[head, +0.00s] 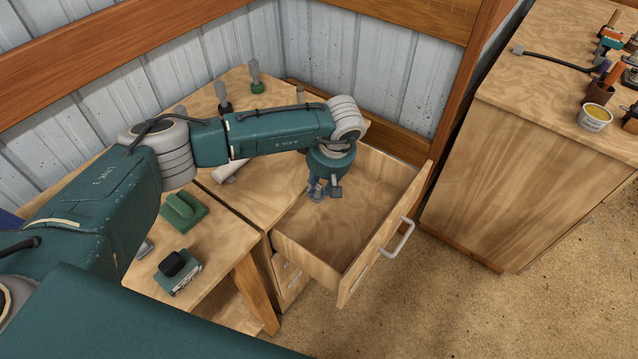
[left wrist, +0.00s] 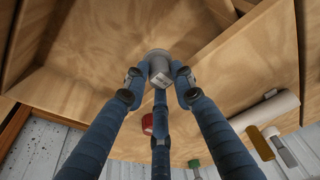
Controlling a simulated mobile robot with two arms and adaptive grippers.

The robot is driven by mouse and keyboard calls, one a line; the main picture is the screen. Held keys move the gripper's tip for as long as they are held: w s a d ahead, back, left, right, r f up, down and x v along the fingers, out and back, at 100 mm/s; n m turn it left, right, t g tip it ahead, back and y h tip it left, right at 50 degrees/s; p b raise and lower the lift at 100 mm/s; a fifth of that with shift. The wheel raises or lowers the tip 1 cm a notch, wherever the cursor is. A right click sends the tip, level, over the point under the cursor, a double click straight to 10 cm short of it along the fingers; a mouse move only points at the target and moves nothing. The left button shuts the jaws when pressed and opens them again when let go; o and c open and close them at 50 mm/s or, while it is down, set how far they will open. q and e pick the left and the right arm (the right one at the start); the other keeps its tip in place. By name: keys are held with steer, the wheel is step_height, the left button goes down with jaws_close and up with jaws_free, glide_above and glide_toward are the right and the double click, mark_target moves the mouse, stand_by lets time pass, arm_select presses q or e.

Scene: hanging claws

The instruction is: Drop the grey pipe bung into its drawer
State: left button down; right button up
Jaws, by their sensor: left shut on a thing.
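My left gripper (head: 323,190) points down over the left inner part of the open drawer (head: 388,232). In the left wrist view its blue fingers (left wrist: 160,84) are shut on the grey pipe bung (left wrist: 158,60), which has a pale label on its side. The drawer's bare wooden floor (left wrist: 75,95) shows beyond the bung there. I cannot tell the exact height of the bung above the drawer floor. In the head view the bung is hard to tell from the fingers. My right gripper is not in view.
A white roll (left wrist: 265,110) lies beside the drawer. A cabinet (head: 530,165) with tools stands right, with clear floor between.

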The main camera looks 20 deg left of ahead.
arm_select(q)
step_height(320, 180, down, 12)
steer(key=b, duration=1)
steer(key=shift+f, duration=0.1)
steer(key=c, duration=1.4)
jaws_free()
steer(key=shift+o, duration=0.2)
